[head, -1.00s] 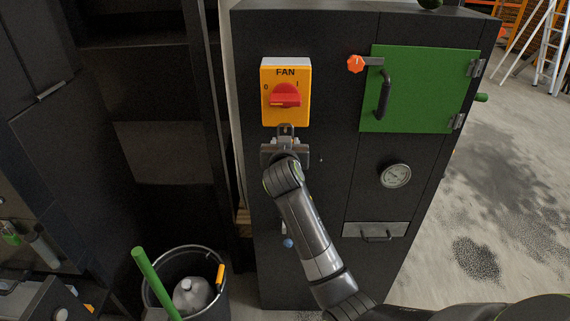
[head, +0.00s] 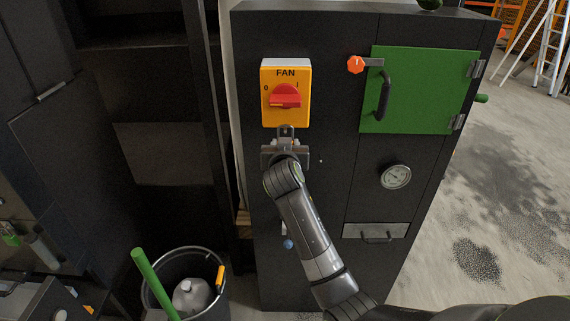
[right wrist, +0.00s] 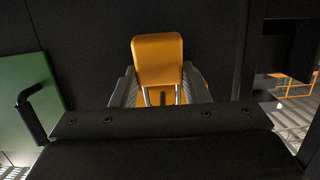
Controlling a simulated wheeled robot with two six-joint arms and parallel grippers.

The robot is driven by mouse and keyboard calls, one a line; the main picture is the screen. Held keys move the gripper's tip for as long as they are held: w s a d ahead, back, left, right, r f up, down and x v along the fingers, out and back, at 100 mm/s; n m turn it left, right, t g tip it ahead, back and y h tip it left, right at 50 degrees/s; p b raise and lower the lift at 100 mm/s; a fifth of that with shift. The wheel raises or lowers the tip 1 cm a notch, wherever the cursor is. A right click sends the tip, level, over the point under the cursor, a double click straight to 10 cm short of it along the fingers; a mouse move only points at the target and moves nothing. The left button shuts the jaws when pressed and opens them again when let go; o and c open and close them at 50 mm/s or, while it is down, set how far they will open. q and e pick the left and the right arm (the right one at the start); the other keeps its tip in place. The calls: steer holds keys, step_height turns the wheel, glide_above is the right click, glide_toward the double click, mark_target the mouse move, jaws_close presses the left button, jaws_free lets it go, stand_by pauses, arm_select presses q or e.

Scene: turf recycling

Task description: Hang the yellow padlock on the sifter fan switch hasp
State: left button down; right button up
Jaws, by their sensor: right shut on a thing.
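The yellow fan switch box (head: 285,80) with its red knob (head: 285,96) is on the dark cabinet front in the head view. A grey hasp tab (head: 286,132) shows just below the box. My right gripper (head: 285,147) is right under the tab and hides most of the padlock there. In the right wrist view the yellow padlock (right wrist: 157,60) shows its body and a metal shackle (right wrist: 160,96) between the fingers of my right gripper (right wrist: 158,92), which is shut on it. I cannot tell whether the shackle is through the hasp. My left gripper is not in view.
A dark bucket (head: 217,300) holding a jug stands lower left. Open floor lies to the right.

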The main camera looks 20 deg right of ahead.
steer(key=shift+f, duration=0.2)
stand_by(0.3)
steer(key=o, duration=1.1)
